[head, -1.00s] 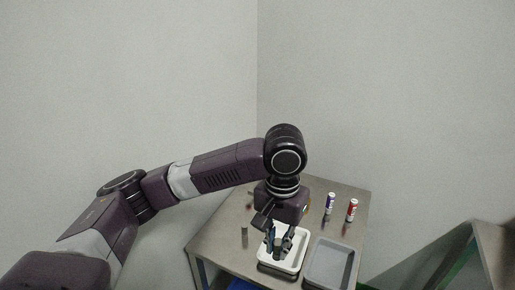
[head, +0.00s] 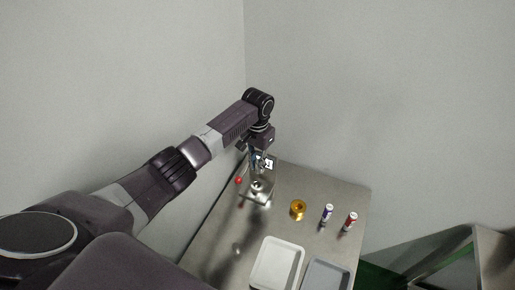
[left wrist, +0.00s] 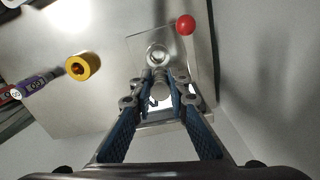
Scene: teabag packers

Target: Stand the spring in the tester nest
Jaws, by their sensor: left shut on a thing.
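The tester (head: 262,197) is a metal plate with a round nest (head: 257,186) and a red ball knob (head: 239,180), at the far left of the table. In the left wrist view the ring-shaped nest (left wrist: 158,55) lies just beyond my fingertips, with the red knob (left wrist: 185,25) to its right. My left gripper (head: 257,168) is above the tester, pointing down. In the left wrist view it (left wrist: 160,90) is shut on a small grey cylindrical thing, seemingly the spring (left wrist: 160,88), seen nearly end-on. The spring looks short of the nest; the exact gap is unclear.
A yellow ring-shaped part (head: 298,209) stands right of the tester. A blue-purple cylinder (head: 327,214) and a red one (head: 350,221) stand further right. A white tray (head: 300,262) and a grey tray (head: 347,275) are at the front. A white, black-marked panel (head: 268,163) is behind the tester.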

